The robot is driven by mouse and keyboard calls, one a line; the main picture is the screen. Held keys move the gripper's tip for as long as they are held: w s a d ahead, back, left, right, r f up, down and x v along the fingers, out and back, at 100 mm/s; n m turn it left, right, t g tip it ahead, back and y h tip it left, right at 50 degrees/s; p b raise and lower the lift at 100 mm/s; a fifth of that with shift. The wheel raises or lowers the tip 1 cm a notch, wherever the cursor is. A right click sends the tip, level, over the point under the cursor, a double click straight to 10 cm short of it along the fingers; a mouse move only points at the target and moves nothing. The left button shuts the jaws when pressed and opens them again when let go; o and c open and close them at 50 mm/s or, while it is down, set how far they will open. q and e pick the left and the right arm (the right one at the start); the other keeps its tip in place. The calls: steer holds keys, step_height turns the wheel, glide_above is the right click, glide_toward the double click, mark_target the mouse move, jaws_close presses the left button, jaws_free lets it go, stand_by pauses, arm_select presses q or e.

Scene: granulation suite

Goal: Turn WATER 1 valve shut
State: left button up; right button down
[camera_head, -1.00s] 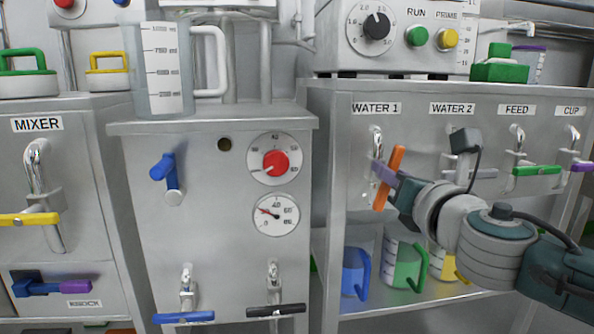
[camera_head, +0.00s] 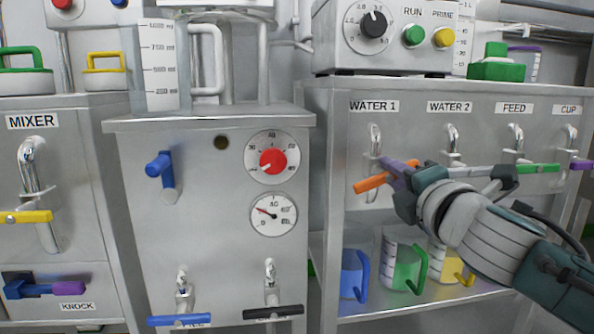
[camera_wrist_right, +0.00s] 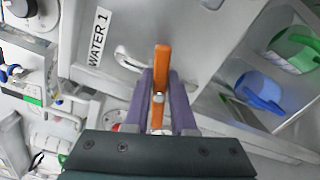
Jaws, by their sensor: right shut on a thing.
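The WATER 1 valve is a silver tap (camera_head: 374,141) under the WATER 1 label (camera_head: 375,106) on the steel cabinet front. Its orange lever handle (camera_head: 370,184) lies close to horizontal in the head view, tilted slightly up to the right. My right gripper (camera_head: 392,172) reaches in from the right, with its purple fingers shut on the orange handle. In the right wrist view the orange handle (camera_wrist_right: 160,85) sits between the two purple fingers (camera_wrist_right: 158,98), and the WATER 1 label (camera_wrist_right: 98,38) shows at upper left. My left gripper is not in view.
The WATER 2 tap (camera_head: 452,140), FEED tap (camera_head: 515,138) and CUP tap (camera_head: 570,135) stand to the right, partly behind my arm. Blue (camera_head: 352,275), green (camera_head: 403,268) and yellow (camera_head: 447,265) jugs stand on the shelf below.

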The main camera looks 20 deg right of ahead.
steer(key=shift+f+m, duration=0.2)
steer(key=shift+m, duration=1.8)
steer(key=c, duration=0.8)
jaws_free()
steer(key=shift+o, duration=0.2)
steer(key=p+v, duration=0.3)
steer(key=v, duration=0.7)
